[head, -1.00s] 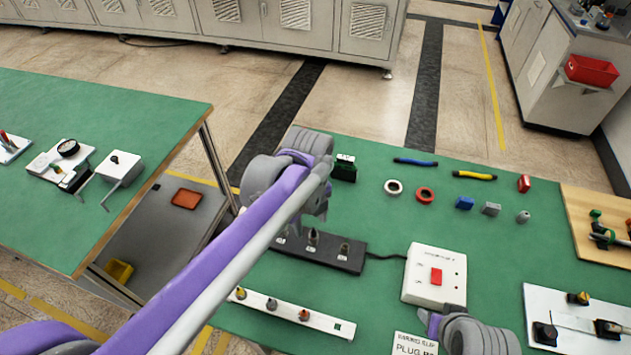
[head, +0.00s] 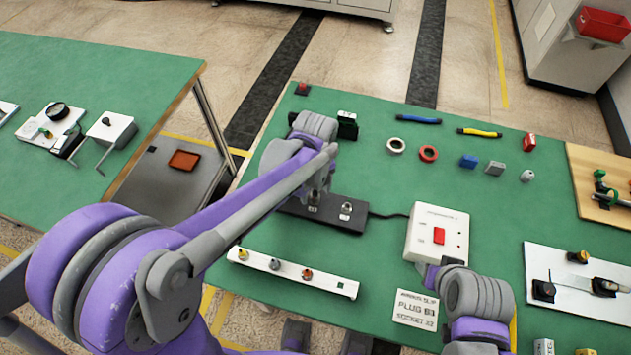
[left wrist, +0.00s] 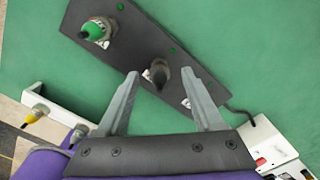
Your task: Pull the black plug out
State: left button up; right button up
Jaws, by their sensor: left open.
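The black plug (left wrist: 160,74) stands in the black socket strip (left wrist: 195,65), between my left gripper's fingertips in the left wrist view. My left gripper (left wrist: 159,74) is open, one finger on each side of the plug with visible gaps. In the head view my left wrist hangs over the strip (head: 355,225) and hides its left end. A green plug (left wrist: 92,30) stands in the strip further left in the wrist view. Another fitting (left wrist: 186,103) shows partly behind the right finger. My right wrist is in the head view, but its fingers are hidden.
A cable runs from the strip to a white box (head: 452,222) with a red switch. A white rail (head: 325,282) with several small plugs lies in front. A placard (head: 415,308) lies near my right wrist. Rings and coloured blocks lie further back.

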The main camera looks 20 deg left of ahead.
pick_arm(q)
jog(key=shift+f, duration=0.4)
jog(key=shift+c, duration=0.2)
grip_shut()
dwell(0.3)
